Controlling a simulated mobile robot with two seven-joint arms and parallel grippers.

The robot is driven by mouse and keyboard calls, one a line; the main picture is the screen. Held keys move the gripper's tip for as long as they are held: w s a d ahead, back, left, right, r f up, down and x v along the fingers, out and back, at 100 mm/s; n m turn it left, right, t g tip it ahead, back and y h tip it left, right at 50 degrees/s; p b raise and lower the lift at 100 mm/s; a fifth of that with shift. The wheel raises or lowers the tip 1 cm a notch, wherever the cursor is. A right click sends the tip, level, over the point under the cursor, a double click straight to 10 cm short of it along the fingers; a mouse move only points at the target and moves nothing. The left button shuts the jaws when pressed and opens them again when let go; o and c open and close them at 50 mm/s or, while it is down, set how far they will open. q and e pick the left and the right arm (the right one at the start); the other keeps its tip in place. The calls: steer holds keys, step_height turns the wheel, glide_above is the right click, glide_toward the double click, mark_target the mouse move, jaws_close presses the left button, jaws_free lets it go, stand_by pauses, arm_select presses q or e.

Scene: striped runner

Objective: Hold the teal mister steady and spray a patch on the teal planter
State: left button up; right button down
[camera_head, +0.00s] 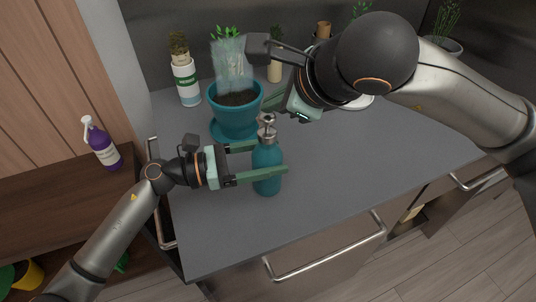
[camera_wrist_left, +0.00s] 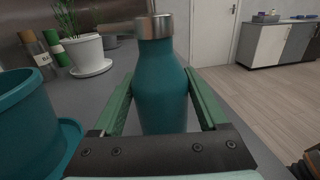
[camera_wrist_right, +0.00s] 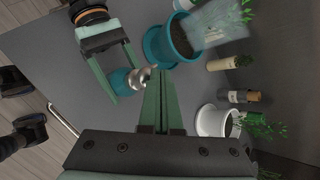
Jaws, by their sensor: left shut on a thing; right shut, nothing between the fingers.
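The teal mister (camera_head: 267,172) stands upright on the grey counter, its metal pump head (camera_head: 268,120) on top. My left gripper (camera_head: 272,157) is shut around its body, one finger on each side; the left wrist view also shows the mister (camera_wrist_left: 161,90) between the fingers. My right gripper (camera_head: 276,113) is shut and empty, its fingertips (camera_wrist_right: 160,76) at the pump head. Whether they touch it I cannot tell. The teal planter (camera_head: 236,118), filled with dark soil, stands behind the mister on a teal saucer. A pale, translucent patch (camera_head: 232,62) hangs over the planter, in front of a green plant.
A white labelled bottle (camera_head: 187,84) stands left of the planter. Cork-topped jars (camera_wrist_right: 238,96) and a white plant pot (camera_wrist_left: 88,55) stand at the back. A purple spray bottle (camera_head: 104,150) is on the wooden unit at left. The counter's front right is clear.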

mark_target(273, 118)
steer(key=shift+r, duration=3.05)
arm_select(q)
steer(key=o, duration=1.6)
steer(key=shift+a, duration=0.1)
